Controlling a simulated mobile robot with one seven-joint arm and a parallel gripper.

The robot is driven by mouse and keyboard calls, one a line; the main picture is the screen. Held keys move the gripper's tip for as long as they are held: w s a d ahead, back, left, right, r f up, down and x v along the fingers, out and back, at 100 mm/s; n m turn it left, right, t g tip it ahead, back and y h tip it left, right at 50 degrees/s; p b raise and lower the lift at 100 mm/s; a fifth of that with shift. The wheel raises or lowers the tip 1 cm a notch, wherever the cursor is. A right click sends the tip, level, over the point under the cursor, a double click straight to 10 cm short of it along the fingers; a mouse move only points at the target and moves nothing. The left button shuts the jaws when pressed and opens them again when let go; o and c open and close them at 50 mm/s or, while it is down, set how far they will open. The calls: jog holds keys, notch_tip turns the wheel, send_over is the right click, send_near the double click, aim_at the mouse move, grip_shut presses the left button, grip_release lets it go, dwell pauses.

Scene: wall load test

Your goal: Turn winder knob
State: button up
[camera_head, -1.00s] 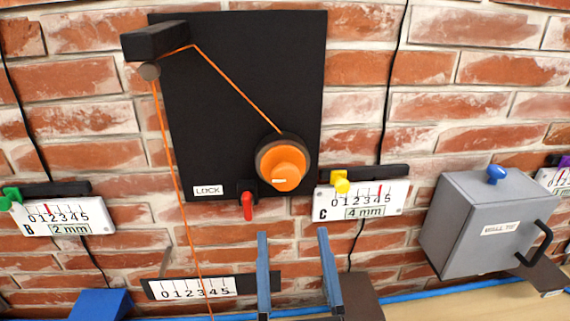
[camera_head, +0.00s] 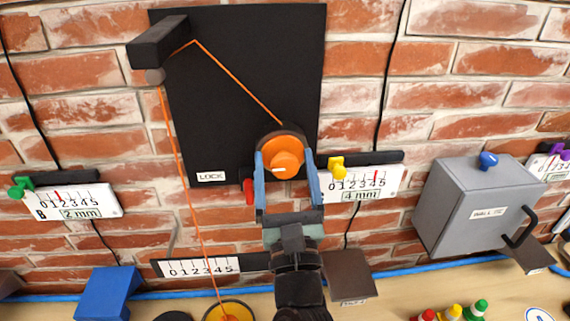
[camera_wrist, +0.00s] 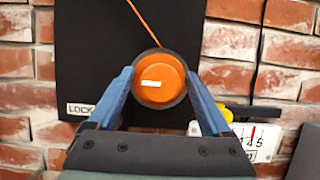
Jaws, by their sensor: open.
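The orange winder knob (camera_head: 284,160) with a white mark sits low on the black wall panel (camera_head: 240,70). It also shows in the wrist view (camera_wrist: 160,80), between the two finger tips. My gripper (camera_head: 288,162) is open, with one blue finger on each side of the knob. I cannot tell whether the fingers touch it. An orange cord (camera_head: 240,82) runs from the winder up to the panel's top left, then down past a pulley (camera_head: 155,76). The red lock lever (camera_head: 249,191) is just left of my left finger, beside the LOCK label (camera_head: 211,177).
Scale C with a yellow slider (camera_head: 337,167) is close to the right of my gripper. A grey box (camera_head: 475,205) is further right. Scale B (camera_head: 75,203) is at left. A lower scale (camera_head: 200,267) and a brown block (camera_head: 348,275) are near my arm.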

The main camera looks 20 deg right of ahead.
grip_shut()
